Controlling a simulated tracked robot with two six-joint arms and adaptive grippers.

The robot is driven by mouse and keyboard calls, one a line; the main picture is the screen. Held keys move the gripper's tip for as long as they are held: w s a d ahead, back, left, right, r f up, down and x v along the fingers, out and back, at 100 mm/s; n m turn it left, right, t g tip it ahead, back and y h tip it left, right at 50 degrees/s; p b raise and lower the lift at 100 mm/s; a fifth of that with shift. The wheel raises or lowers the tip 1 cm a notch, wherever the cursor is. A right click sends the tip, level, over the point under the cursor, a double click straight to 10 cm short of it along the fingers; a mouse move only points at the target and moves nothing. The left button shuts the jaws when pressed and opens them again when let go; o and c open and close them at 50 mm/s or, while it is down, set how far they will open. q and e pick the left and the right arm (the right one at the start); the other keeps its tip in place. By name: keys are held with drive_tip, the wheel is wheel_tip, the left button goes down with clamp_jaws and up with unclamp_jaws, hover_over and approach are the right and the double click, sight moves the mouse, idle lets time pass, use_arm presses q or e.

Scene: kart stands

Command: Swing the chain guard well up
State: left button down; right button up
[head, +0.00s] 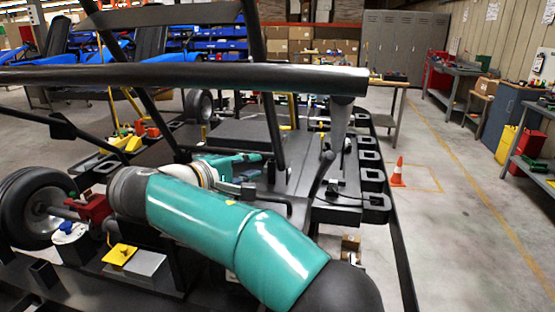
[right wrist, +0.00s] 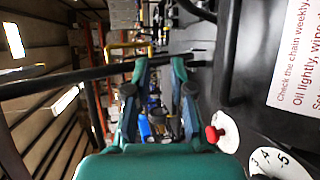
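My right gripper (head: 258,165) is in the middle of the head view, beyond my teal forearm, among dark bars and plates. In the right wrist view its two teal fingers (right wrist: 159,72) stand apart, with nothing seen gripped between them. A dark panel (right wrist: 250,85) with a printed chain-care label (right wrist: 298,65) lies right of the fingers. A black bent bar (right wrist: 227,55) runs beside the right finger, apparently apart from it. I cannot tell which dark part is the chain guard; my forearm hides some of this area. My left gripper is not in view.
A thick black frame tube (head: 190,76) crosses above the gripper, with slanted bars beside it. A red knob (right wrist: 211,134) on a white disc is near the right finger. A wheel (head: 30,207) stands left. An orange cone (head: 397,172) is on open floor right.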

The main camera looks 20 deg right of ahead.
drive_tip(key=p+x, duration=0.1)
drive_tip(key=x, duration=0.9)
clamp_jaws()
drive_tip(key=shift+c, duration=1.7)
unclamp_jaws()
drive_tip(key=o, duration=0.3)
drive_tip(key=shift+o, duration=0.2)
